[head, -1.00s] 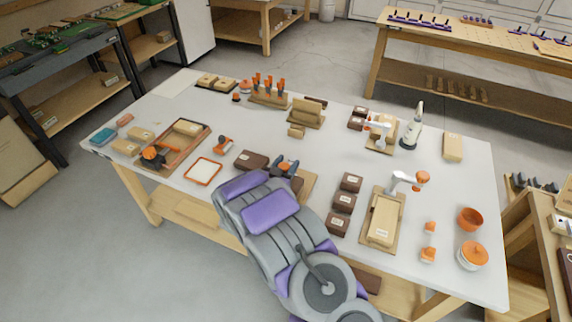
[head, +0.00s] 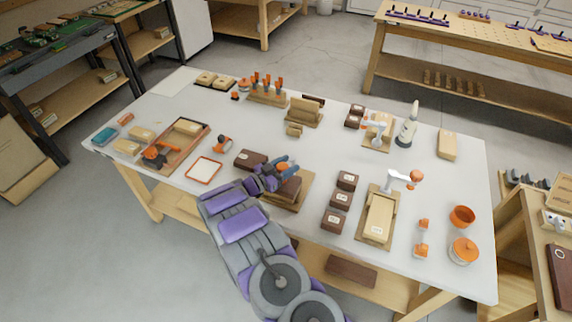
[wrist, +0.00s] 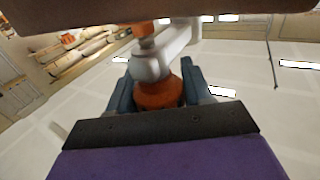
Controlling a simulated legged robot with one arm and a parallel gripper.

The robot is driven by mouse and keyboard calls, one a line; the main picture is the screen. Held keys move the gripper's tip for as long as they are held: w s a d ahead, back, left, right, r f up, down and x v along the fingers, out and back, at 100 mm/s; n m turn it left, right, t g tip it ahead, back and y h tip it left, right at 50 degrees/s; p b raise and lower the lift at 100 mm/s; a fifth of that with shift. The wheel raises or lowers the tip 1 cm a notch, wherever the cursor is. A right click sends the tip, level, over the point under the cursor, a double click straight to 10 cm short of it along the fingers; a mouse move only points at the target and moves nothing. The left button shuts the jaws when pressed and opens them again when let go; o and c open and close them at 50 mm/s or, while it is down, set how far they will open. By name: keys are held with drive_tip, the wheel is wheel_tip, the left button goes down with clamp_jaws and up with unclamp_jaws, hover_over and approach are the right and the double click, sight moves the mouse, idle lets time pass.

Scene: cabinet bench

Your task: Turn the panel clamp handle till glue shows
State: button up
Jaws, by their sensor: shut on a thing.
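My gripper (head: 277,174) is at the front middle of the bench, at a brown block (head: 286,190) on a light wooden board (head: 303,186). In the wrist view, my gripper (wrist: 160,90) is shut on the clamp's orange handle (wrist: 160,94), with a blue-grey finger on each side. The clamp's white body (wrist: 151,64) rises from the handle towards the brown wood (wrist: 120,14) across the top of that view. My arm and gripper hide most of this clamp in the head view. I cannot make out any glue at the joint.
A similar white clamp with an orange knob (head: 416,176) stands on a board to the right. Several brown blocks (head: 341,200) lie between. A white tray with an orange rim (head: 204,170) lies left of my gripper. An orange bowl (head: 462,216) is far right.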

drive_tip(key=shift+a+m+g+h, duration=0.1)
drive_tip(key=shift+m+g+h, duration=0.4)
drive_tip(key=shift+g, duration=0.1)
drive_tip(key=o, duration=1)
drive_tip(key=shift+a, duration=0.1)
drive_tip(key=shift+c, duration=0.2)
drive_tip(key=shift+s, duration=0.1)
drive_tip(key=p+v, duration=0.1)
drive_tip(key=v, duration=1.6)
drive_tip(key=shift+a+f+p, duration=0.15)
drive_tip(key=shift+a+p, duration=0.1)
drive_tip(key=shift+p, duration=0.1)
